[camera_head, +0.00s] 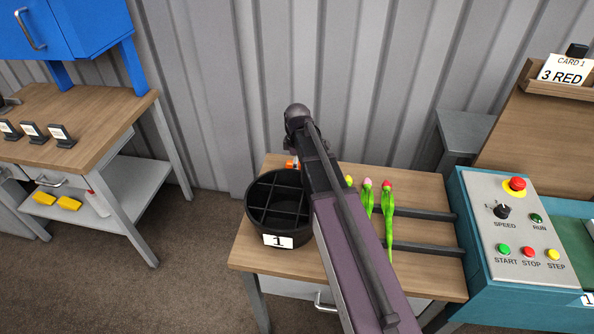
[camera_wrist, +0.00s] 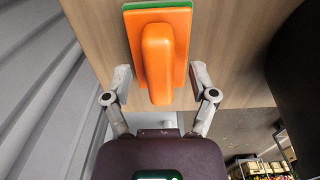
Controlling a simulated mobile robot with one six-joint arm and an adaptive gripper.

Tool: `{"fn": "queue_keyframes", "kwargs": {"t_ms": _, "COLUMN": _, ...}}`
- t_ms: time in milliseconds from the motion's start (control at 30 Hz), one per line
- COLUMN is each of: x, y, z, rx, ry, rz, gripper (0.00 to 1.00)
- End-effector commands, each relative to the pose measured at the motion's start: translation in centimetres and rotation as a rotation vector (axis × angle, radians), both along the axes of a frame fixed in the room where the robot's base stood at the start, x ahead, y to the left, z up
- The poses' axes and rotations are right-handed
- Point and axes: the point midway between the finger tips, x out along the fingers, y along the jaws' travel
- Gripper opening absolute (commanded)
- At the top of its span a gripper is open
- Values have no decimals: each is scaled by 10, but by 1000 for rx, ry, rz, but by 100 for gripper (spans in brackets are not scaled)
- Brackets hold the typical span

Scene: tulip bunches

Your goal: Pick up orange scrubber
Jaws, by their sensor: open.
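The orange scrubber (camera_wrist: 158,58) has a raised handle and a green pad along its edge. In the wrist view it lies on the wooden table top (camera_wrist: 95,25) at top centre. My gripper (camera_wrist: 160,78) is open, with one finger on each side of the scrubber's lower part. I cannot tell whether the fingers touch it. In the head view only a small orange bit of the scrubber (camera_head: 290,164) shows behind the black bucket, and my arm covers much of that area. My gripper is hidden there.
A black divided bucket (camera_head: 262,222) labelled 1 stands left of my arm. Several tulips (camera_head: 388,215) lie to the right across dark rails (camera_head: 425,214). A teal control panel (camera_head: 520,230) stands at right. A corrugated wall (camera_head: 220,80) rises close behind the table.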

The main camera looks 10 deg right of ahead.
Motion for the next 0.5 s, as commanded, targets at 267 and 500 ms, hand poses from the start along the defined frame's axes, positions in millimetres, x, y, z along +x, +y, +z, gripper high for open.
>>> {"fn": "queue_keyframes", "kwargs": {"t_ms": 267, "x": 0, "y": 0, "z": 0, "rx": 0, "ry": 0, "rz": 0, "gripper": 33}}
{"fn": "queue_keyframes", "kwargs": {"t_ms": 500, "x": 0, "y": 0, "z": 0, "rx": 0, "ry": 0, "rz": 1, "gripper": 0}}
